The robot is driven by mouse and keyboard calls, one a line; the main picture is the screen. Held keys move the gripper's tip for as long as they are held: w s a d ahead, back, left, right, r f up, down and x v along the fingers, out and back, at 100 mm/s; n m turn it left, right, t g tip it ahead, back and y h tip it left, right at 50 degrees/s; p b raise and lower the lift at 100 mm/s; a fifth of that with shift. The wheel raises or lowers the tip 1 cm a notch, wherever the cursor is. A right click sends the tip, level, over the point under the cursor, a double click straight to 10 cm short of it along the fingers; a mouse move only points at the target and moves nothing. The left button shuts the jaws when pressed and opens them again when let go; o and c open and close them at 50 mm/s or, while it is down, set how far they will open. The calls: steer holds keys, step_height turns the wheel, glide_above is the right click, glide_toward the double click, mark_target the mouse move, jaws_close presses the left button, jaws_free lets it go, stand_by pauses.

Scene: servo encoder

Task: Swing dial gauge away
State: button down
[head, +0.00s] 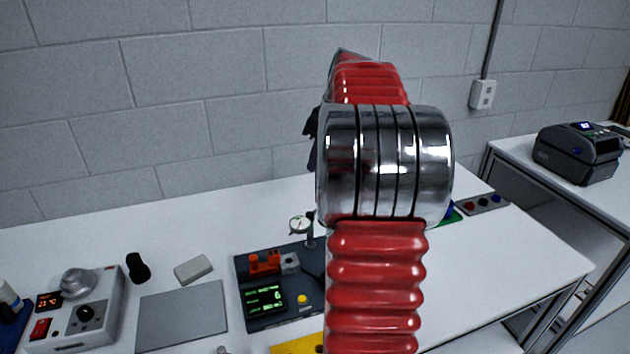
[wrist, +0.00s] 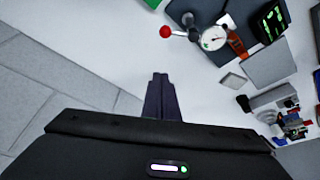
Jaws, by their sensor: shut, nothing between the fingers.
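The dial gauge (head: 300,225) has a round white face and stands on a post on the dark encoder fixture (head: 285,320). The fixture carries an orange part (head: 264,263), a green-lit display and a yellow button. In the wrist view the dial gauge (wrist: 214,38) sits near the top, with a lever ending in a red ball (wrist: 166,32) reaching left from it. My gripper (wrist: 160,80) is shut and empty, its fingers together, apart from the gauge and the red ball. In the head view my red arm hides the fixture's right side and most of the gripper.
A control box with a knob (head: 86,312) stands at the left. A grey mat (head: 182,316), an eraser-like block (head: 193,269) and a black object (head: 138,268) lie between it and the fixture. A button strip (head: 482,204) lies at the right. The table's back strip is mostly clear.

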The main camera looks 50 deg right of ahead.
step_height(320, 180, down, 10)
steer(key=shift+s, duration=0.3)
stand_by(0.5)
steer(key=shift+s+d, duration=0.1)
stand_by(0.3)
